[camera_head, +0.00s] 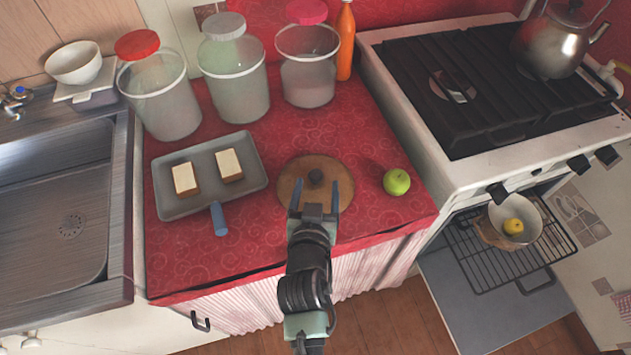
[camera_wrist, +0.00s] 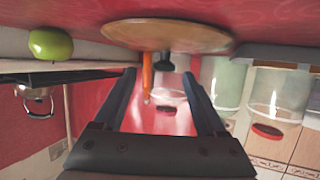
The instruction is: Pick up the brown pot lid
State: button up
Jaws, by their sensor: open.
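The brown pot lid (camera_head: 290,189) lies flat on the red oilcloth counter, with its dark knob (camera_head: 315,178) on top. The lid also shows at the top of the wrist view (camera_wrist: 165,34), with its knob (camera_wrist: 167,63) just beyond and between the fingertips. My gripper (camera_head: 315,194) is open over the lid's near side. Its two fingers point toward the knob, one on each side of its line. In the wrist view, my gripper (camera_wrist: 160,88) has nothing between its fingers. I cannot tell whether the fingers touch the lid.
A green apple (camera_head: 397,182) sits right of the lid. A grey tray (camera_head: 180,208) with two bread-like pieces lies to the left. Several lidded jars (camera_head: 235,80) and an orange bottle (camera_head: 345,45) stand behind. The stove (camera_head: 420,130) is at right, its oven door open.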

aim_at(315, 176)
jog(key=shift+a+x, duration=0.15)
jog(key=shift+x, duration=1.05)
jog(key=shift+a+x, duration=0.2)
jog(key=shift+x, duration=1.05)
jog(key=shift+r, duration=0.1)
grip_shut()
